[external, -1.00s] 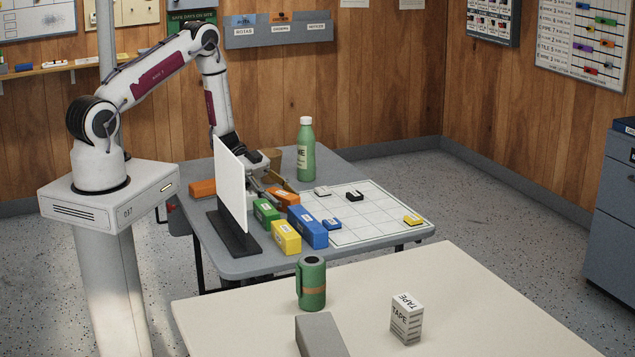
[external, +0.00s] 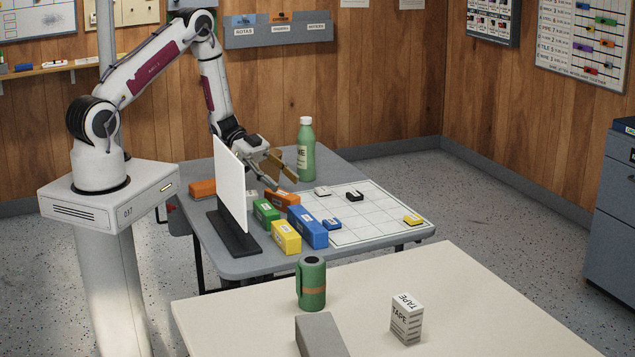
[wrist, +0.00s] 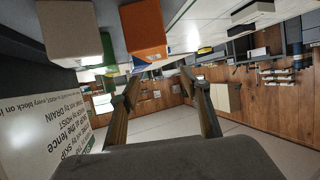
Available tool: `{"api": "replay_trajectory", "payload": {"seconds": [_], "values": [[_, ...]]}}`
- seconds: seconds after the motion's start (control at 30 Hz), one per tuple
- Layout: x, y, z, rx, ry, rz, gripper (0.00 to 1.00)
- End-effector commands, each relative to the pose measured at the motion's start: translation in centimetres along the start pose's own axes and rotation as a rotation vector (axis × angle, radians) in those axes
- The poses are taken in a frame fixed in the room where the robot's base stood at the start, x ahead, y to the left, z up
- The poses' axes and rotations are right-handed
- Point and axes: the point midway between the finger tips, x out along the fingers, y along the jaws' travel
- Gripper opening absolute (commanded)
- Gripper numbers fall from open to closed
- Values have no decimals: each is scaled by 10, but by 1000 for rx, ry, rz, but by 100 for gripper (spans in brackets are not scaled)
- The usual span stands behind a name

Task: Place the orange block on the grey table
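An orange block (external: 284,199) lies on the grey table (external: 345,163) beside the green and blue blocks. It also shows at the top of the wrist view (wrist: 143,30), outside my fingers. A second orange block (external: 202,188) lies at the table's left end, behind the white panel. My gripper (external: 288,184) is just above and behind the first orange block in the external view. Its two fingers stand apart with nothing between them in the wrist view (wrist: 163,82).
A white panel (external: 231,185) on a dark foot stands left of the blocks. Green (external: 266,211), yellow (external: 286,238), blue (external: 308,228) and white (external: 251,198) blocks lie close by. A green bottle (external: 305,150) stands behind. A gridded board (external: 375,215) covers the right side.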

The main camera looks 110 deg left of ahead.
Motion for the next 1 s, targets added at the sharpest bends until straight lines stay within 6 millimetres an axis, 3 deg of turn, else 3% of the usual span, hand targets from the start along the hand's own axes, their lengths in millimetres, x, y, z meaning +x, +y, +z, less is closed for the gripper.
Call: {"api": "replay_trajectory", "payload": {"seconds": [0.4, 1.0], "values": [[-12, 0, -28, 0, 0, 0, 47], [-18, -50, -12, -85, 0, -202, 47]]}}
